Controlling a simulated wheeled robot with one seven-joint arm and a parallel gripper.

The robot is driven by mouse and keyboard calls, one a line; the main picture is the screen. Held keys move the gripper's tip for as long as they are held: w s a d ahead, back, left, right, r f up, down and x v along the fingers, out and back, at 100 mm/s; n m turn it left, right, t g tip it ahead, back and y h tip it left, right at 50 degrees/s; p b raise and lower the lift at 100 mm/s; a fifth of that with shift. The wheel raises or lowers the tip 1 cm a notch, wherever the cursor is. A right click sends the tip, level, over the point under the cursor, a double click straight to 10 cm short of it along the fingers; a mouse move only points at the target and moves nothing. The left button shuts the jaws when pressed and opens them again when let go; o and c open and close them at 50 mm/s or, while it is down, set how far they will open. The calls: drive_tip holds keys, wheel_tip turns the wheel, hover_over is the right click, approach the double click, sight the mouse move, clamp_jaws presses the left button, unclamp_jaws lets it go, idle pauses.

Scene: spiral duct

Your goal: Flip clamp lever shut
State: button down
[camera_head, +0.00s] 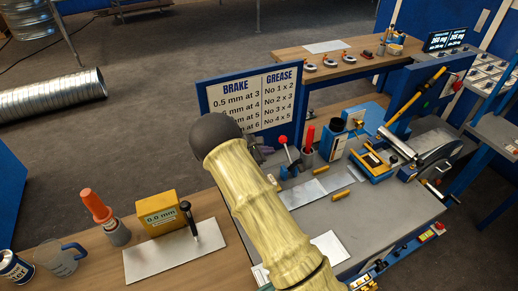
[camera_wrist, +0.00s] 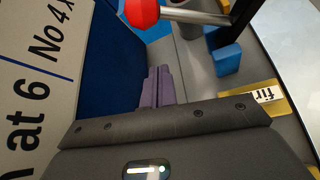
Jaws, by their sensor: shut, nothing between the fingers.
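A lever with a red knob (camera_head: 283,140) stands near the left edge of the grey bench, just right of my forearm. It looks raised in the head view, and I take it for the clamp lever. In the wrist view its red knob (camera_wrist: 141,13) is at the top, with a metal rod running right to a dark post. My gripper (camera_wrist: 157,86) is shut and empty, its purple-grey fingers together below the knob in the picture and apart from it. In the head view my arm hides most of the gripper. A blue block (camera_wrist: 228,60) lies right of the fingers.
A brake and grease sign board (camera_head: 250,101) stands behind my arm and fills the wrist view's left side. A cup with a red-handled tool (camera_head: 308,155) stands right of the lever. A blue-and-yellow machine (camera_head: 375,160) is farther right. A yellow box (camera_head: 158,214) stands left.

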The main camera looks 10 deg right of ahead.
drive_tip(key=shift+x, duration=0.9)
drive_tip(key=r, duration=0.1)
drive_tip(key=r+p, duration=0.1)
drive_tip(key=d+r+p, duration=0.1)
drive_tip(key=shift+s+d+r, duration=0.15)
drive_tip(key=shift+s+r, duration=0.15)
drive_tip(key=shift+s, duration=0.05)
drive_tip(key=shift+b, duration=0.55)
